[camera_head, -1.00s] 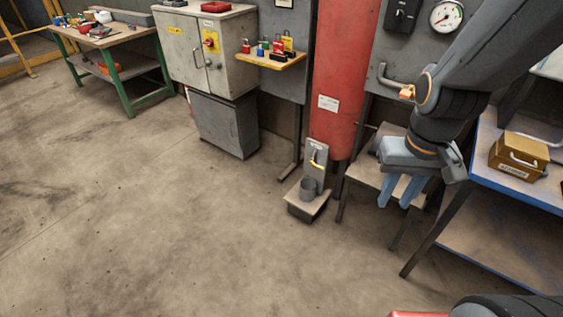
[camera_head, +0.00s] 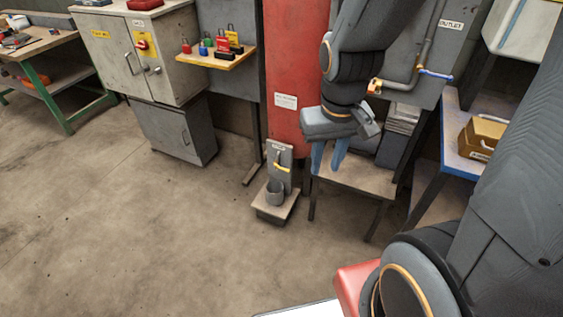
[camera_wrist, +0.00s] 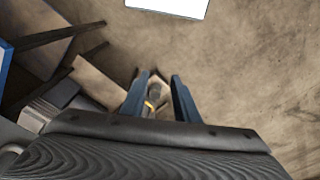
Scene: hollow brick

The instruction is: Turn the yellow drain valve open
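The yellow drain valve (camera_head: 283,168) is a small yellow handle on a grey upright plate low in front of the red column. A grey cup (camera_head: 275,192) stands below it on a small low stand (camera_head: 272,211). My gripper (camera_head: 328,160) hangs to the right of the valve and higher in the head view, apart from it, with its blue fingers pointing down. In the wrist view my gripper (camera_wrist: 157,82) has its two fingers spread with nothing held. The yellow handle (camera_wrist: 149,104) shows between the fingers, farther off and partly hidden by the gripper body.
A red column (camera_head: 291,100) rises behind the valve. A small wooden-topped table (camera_head: 350,178) stands right of it, and a blue-edged bench (camera_head: 455,150) farther right. A grey cabinet (camera_head: 180,130) and padlock shelf (camera_head: 220,60) are left. The floor (camera_head: 150,240) in front is clear.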

